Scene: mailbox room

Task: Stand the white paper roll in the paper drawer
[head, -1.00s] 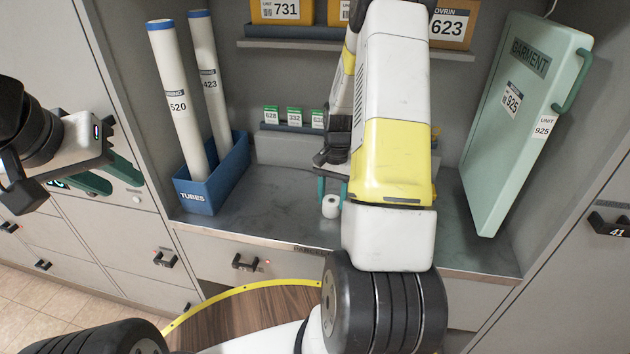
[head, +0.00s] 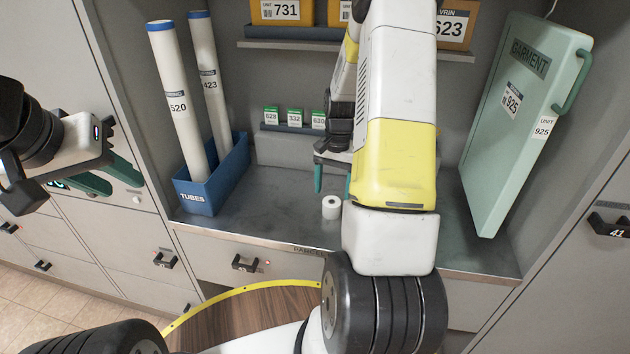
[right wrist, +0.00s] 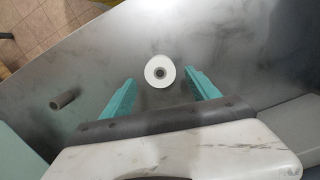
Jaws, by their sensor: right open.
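The small white paper roll (head: 331,207) stands upright on the grey counter, near its front edge. In the right wrist view the roll (right wrist: 160,71) is seen from above, with its dark core hole showing. My right gripper (head: 332,180) is open and empty, above and behind the roll, its green fingers pointing down. In the right wrist view the roll lies ahead of and between the two fingertips (right wrist: 158,82). My left gripper (head: 122,180) is far left, away from the roll; its fingers seem apart. A drawer front with a black handle (head: 245,263) is below the counter, closed; its label is partly hidden.
A blue tubes box (head: 210,190) with two tall white tubes stands left on the counter. A green garment case (head: 522,120) leans at the right. A small brown cylinder (right wrist: 65,98) shows in the right wrist view. The counter between is mostly clear.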

